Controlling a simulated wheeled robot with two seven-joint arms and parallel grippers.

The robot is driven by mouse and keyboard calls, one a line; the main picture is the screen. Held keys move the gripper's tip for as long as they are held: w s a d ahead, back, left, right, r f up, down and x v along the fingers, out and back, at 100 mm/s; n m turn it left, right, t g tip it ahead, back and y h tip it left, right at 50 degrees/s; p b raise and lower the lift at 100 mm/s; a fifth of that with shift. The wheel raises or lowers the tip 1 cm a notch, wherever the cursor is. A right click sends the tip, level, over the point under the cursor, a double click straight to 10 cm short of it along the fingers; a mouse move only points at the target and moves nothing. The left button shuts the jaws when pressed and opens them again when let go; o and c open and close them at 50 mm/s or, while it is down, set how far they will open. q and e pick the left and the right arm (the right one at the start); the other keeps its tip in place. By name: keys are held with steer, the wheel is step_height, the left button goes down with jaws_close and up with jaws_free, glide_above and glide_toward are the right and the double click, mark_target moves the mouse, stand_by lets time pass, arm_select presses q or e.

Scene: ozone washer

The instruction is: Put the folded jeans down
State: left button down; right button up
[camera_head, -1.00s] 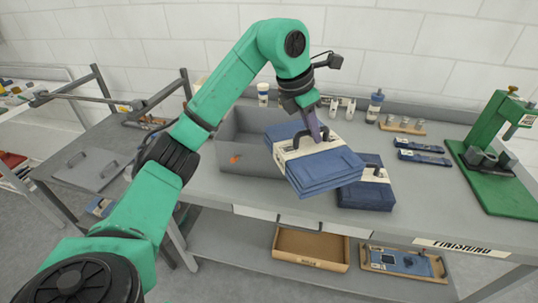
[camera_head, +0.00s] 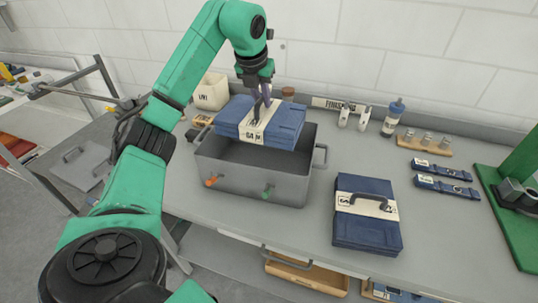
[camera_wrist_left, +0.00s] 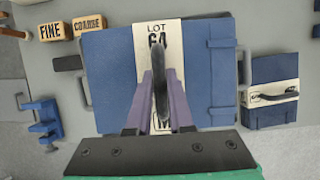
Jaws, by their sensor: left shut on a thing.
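A folded jeans stack (camera_head: 290,120) with a cream paper band and a dark handle hangs level at the mouth of a grey bin (camera_head: 240,183), over its back part. My left gripper (camera_head: 261,104) is shut on the band's handle from above. In the left wrist view the purple fingers (camera_wrist_left: 160,100) close on the handle, and the held jeans (camera_wrist_left: 105,75) hide most of the bin. A second folded jeans stack (camera_head: 366,236) lies on the grey bench to the right of the bin. It also shows in the left wrist view (camera_wrist_left: 270,118). My right gripper is out of view.
The bin has side handles and orange and green clips on its front. A white container (camera_head: 212,92) stands behind it. A blue bottle (camera_head: 392,118), a peg block (camera_head: 427,145) and blue bars (camera_head: 445,188) are farther right. The bench between bin and second stack is clear.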

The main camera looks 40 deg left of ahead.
mark_target(256, 119)
arm_select(q)
steer(key=f, duration=0.1)
steer(key=s+f, duration=0.1)
steer(key=f, duration=0.1)
steer(key=s+f, duration=0.1)
steer(key=f, duration=0.1)
steer(key=shift+s+a+f, duration=0.1)
step_height(256, 119, down, 3)
steer(key=shift+r, duration=0.1)
steer(key=f, duration=0.2)
steer(key=f+p, duration=0.1)
steer(key=f, duration=0.2)
steer(key=w+f, duration=0.1)
steer(key=f, duration=0.2)
steer(key=shift+p, duration=0.4)
steer(key=shift+f, duration=0.35)
steer(key=c, duration=0.8)
jaws_free()
steer(key=shift+f, duration=0.1)
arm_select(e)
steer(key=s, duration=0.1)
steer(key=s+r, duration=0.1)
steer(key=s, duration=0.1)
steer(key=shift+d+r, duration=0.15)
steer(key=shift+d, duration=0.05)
